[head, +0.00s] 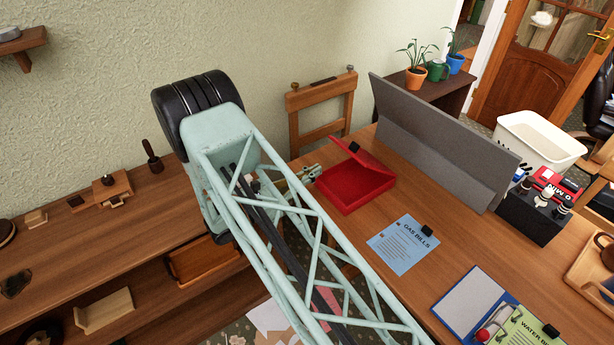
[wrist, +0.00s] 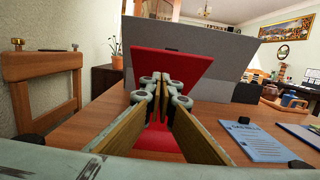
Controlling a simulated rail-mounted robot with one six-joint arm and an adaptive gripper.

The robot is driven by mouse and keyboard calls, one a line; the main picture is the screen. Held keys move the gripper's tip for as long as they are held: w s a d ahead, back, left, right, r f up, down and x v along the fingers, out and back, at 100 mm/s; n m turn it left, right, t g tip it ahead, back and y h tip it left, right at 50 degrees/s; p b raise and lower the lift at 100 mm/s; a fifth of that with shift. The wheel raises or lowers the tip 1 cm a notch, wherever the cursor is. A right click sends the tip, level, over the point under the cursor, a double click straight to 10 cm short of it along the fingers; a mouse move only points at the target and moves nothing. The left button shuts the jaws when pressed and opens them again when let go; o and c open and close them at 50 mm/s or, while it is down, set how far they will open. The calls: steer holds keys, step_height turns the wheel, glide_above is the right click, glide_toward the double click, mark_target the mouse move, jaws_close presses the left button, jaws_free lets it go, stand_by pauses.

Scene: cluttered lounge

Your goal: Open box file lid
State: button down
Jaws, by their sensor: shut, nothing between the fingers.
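The red box file (head: 352,194) lies on the wooden desk beside the grey divider. Its lid (head: 362,157) stands partly raised and tilted, with a small black piece at its upper edge. In the wrist view the raised lid (wrist: 172,66) rises behind my fingers, and part of the red box (wrist: 158,143) shows below between them. My gripper (head: 314,172) is at the left side of the box, close to the lid. In the wrist view my gripper (wrist: 163,84) is shut with nothing held. I cannot tell whether its fingertips touch the lid.
The grey divider (head: 440,130) stands behind the box. A blue gas bills sheet (head: 404,241) with a black clip lies to the right. A wooden chair (head: 321,108) is at the desk's left end. A white bin (head: 540,140) and a clipboard (head: 468,305) are farther right.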

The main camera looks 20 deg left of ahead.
mark_target(342, 148)
steer(key=w+d+r, duration=0.3)
steer(key=w+d, duration=0.1)
steer(key=w, duration=0.2)
steer(key=shift+w+r, duration=0.35)
steer(key=shift+w, duration=0.05)
steer(key=shift+r, duration=0.15)
stand_by(0.4)
